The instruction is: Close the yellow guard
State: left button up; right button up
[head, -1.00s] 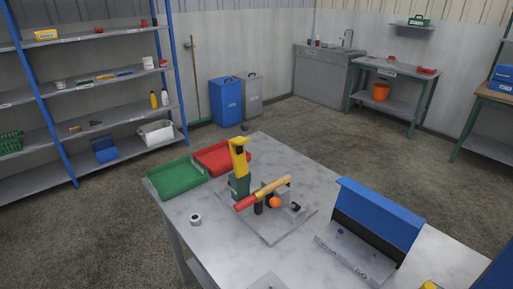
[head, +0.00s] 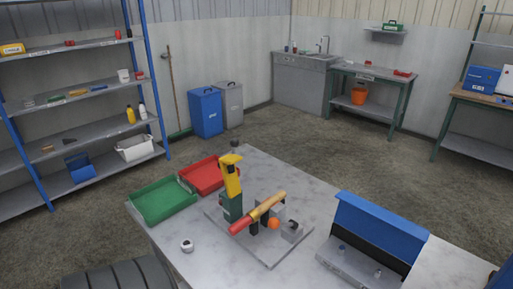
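The yellow guard (head: 231,181) stands upright on a green post (head: 231,207) of a small device on the grey workbench. Its top bends over to one side, and it looks raised. A tan bar with a red end (head: 243,222) slants across just in front of the post. An orange ball (head: 274,223) sits near the bar's middle. The device stands on a flat grey plate (head: 270,251). Neither of my grippers shows in the head view.
A green tray (head: 163,202) and a red tray (head: 203,176) lie left of the device. A small white ring-like part (head: 187,246) lies in front. A blue-topped unit (head: 380,222) stands at right. A dark ribbed, tyre-like thing (head: 118,276) shows at bottom left.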

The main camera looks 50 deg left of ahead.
aim_at(227, 162)
jog(key=j+z, duration=0.1)
jog(key=j, duration=0.3)
jog(key=k+j+z, duration=0.15)
jog(key=j, duration=0.3)
jog(key=j+z, duration=0.1)
jog(key=j, duration=0.3)
jog(key=k+j+z, duration=0.15)
jog(key=j, duration=0.25)
jog(key=k+j+z, duration=0.1)
jog(key=j, duration=0.25)
jog(key=k+j+z, duration=0.1)
jog(key=j, duration=0.3)
jog(key=k+j, duration=0.15)
jog(key=j, duration=0.2)
jog(key=k+j, duration=0.15)
jog(key=j, duration=0.15)
jog(key=k+j, duration=0.15)
jog(key=j, duration=0.2)
jog(key=k+j, duration=0.15)
jog(key=j, duration=0.2)
jog(key=k+j, duration=0.15)
jog(key=j, duration=0.2)
